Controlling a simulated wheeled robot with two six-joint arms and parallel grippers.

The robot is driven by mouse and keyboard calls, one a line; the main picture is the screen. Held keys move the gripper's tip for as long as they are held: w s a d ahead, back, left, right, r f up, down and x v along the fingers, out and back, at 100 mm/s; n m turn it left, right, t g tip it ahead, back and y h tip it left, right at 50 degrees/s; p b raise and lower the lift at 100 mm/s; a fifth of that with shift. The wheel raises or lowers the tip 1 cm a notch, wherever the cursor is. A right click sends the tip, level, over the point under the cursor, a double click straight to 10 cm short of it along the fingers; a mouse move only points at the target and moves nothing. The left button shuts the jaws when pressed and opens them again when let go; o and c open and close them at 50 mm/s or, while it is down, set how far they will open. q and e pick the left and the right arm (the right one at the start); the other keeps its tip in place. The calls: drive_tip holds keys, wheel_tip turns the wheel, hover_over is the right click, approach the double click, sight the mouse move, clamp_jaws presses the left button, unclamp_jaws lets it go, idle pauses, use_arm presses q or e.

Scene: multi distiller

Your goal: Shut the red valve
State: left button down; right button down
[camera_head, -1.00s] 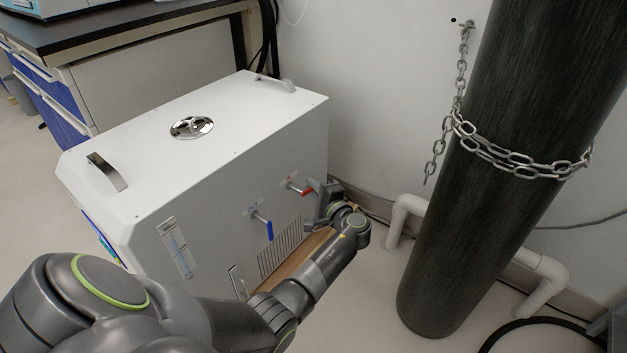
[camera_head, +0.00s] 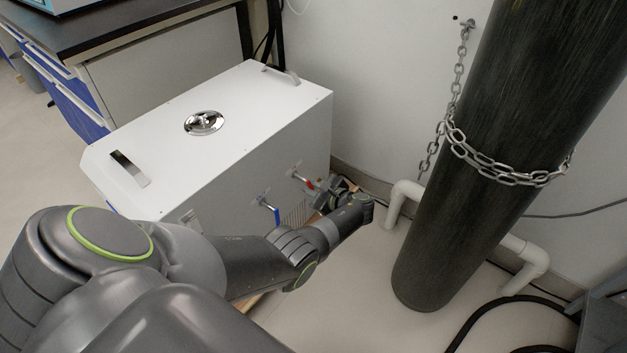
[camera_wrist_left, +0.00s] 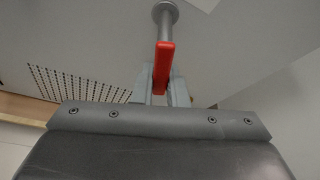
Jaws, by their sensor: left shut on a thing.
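The red valve (camera_head: 310,185) is a short red lever on a metal stem, on the side of the white distiller (camera_head: 225,165). In the head view it points to the right and slightly down from its stem. My left gripper (camera_head: 317,190) is at the lever, its fingers partly hidden by my wrist. In the left wrist view, the red lever (camera_wrist_left: 164,65) lies between the two grey fingers of the gripper (camera_wrist_left: 161,90), which are shut on it. My right gripper does not show.
A blue lever (camera_head: 276,214) hangs down beside the red one. A dark gas cylinder (camera_head: 470,170) with a chain (camera_head: 505,170) and a white pipe (camera_head: 403,200) stand to the right. A dark-topped bench (camera_head: 110,40) is behind.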

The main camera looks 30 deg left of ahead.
use_arm(q)
drive_tip(key=shift+s+a+f+m+g, duration=0.1)
drive_tip(key=shift+s+m+g, duration=0.35)
drive_tip(key=shift+m, duration=0.25)
drive_tip(key=shift+s+f+m+g, duration=0.1)
drive_tip(key=shift+s+m+g, duration=0.2)
drive_tip(key=shift+m+g, duration=0.35)
drive_tip(key=c, duration=1.4)
unclamp_jaws()
drive_tip(key=shift+c, duration=0.2)
drive_tip(key=shift+r+p, duration=0.1)
drive_tip(key=shift+p, duration=0.2)
